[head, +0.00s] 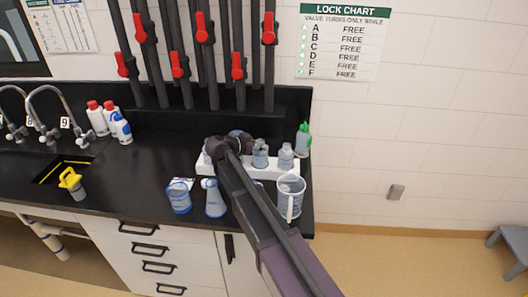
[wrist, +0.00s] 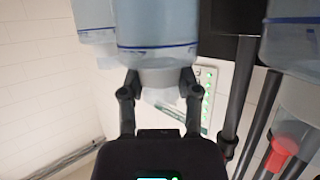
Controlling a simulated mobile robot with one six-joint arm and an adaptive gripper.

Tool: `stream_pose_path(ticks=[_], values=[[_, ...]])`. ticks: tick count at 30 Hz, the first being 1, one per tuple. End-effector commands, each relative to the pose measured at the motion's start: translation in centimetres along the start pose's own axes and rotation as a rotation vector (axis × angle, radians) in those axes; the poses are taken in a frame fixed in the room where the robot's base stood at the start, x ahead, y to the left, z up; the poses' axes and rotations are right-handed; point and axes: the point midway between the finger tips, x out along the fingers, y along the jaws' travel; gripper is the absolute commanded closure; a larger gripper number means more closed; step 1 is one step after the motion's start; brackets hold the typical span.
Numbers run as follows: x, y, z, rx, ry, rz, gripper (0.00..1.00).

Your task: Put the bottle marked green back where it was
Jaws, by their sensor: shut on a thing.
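My gripper (head: 236,144) is over the white rack (head: 206,170) on the black counter. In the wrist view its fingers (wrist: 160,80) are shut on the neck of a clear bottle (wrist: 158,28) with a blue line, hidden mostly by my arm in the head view. That view is upside down. No green mark shows on the held bottle. A bottle with a green top (head: 303,140) stands at the counter's back right, apart from my gripper.
A beaker (head: 179,197), a flask (head: 214,199) and a clear jug (head: 290,194) stand along the front edge, close to my arm. Black pipes with red valves (head: 238,66) rise behind. White bottles (head: 97,118) stand near the sink taps at left.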

Motion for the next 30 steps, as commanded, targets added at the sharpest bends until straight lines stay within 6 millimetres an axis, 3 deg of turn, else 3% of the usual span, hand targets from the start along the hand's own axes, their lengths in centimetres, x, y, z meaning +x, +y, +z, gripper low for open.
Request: stream_pose_path(ticks=[3, 20, 21, 24, 30], values=[[0.34, -0.01, 0.83, 0.000, 0.001, 0.000, 1.00], [0.50, -0.01, 1.22, 0.000, 0.001, 0.000, 1.00], [0.48, -0.01, 1.19, 0.000, 0.000, 0.000, 0.52], [0.47, 0.00, 1.14, 0.000, 0.000, 0.000, 0.23], [0.47, 0.01, 1.13, 0.000, 0.000, 0.000, 0.23]])
